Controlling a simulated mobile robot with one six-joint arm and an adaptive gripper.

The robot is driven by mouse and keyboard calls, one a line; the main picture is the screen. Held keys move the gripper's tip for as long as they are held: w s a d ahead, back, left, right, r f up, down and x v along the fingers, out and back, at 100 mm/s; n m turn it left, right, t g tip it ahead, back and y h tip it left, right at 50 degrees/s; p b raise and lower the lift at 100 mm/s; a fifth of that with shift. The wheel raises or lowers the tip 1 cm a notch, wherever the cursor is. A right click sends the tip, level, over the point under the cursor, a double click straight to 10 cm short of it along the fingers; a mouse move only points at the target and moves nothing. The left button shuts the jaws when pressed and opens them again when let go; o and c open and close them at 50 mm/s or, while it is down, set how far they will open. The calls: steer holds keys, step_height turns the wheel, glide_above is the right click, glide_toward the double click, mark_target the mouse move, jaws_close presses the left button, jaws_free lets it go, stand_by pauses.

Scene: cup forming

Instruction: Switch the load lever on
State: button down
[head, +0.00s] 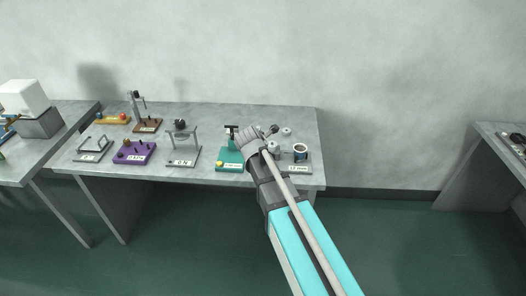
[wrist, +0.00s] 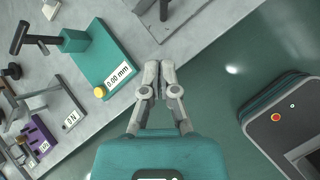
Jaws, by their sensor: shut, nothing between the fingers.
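My gripper (wrist: 158,72) is shut and empty in the wrist view, its fingertips together just off the table's front edge, beside the teal plate. The teal device has a plate with a 0.00 mm label (wrist: 118,76), a yellow knob and a dark T-handle (wrist: 20,37). In the head view its teal base (head: 229,157) is at the left of my arm. A dark upright rod (wrist: 163,9) on a grey base is cut off at the wrist view's top. I cannot tell which part is the load lever. My arm hides part of the bench in the head view.
The grey table (head: 215,112) also carries a stand marked N (head: 183,161), a purple block (head: 133,153) and a labelled grey base (head: 299,169) with a round dark-rimmed part. Dark floor (head: 420,235) lies clear in front.

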steer(key=shift+d+p+v, duration=0.15)
steer(key=shift+p+v, duration=0.8)
steer(key=shift+v, duration=0.4)
steer(key=shift+d+p+v, duration=0.1)
steer(key=shift+p+v, duration=0.8)
steer(key=shift+v, duration=0.4)
steer(key=shift+s, duration=0.1)
steer(key=s+d+f+m+g+y, duration=0.1)
steer(key=s+d+m+g, duration=0.2)
steer(key=m, duration=1)
steer(key=s+d+f+m+g+y, duration=0.1)
steer(key=s+d+f+m+g, duration=0.1)
steer(key=s+d+m, duration=0.7)
steer(key=s+m+g, duration=0.1)
steer(key=s+m, duration=0.3)
steer(key=s, duration=0.1)
steer(key=shift+s+f+g+y, duration=0.25)
steer(key=shift+f+g+y, duration=0.05)
steer(key=shift+y, duration=0.1)
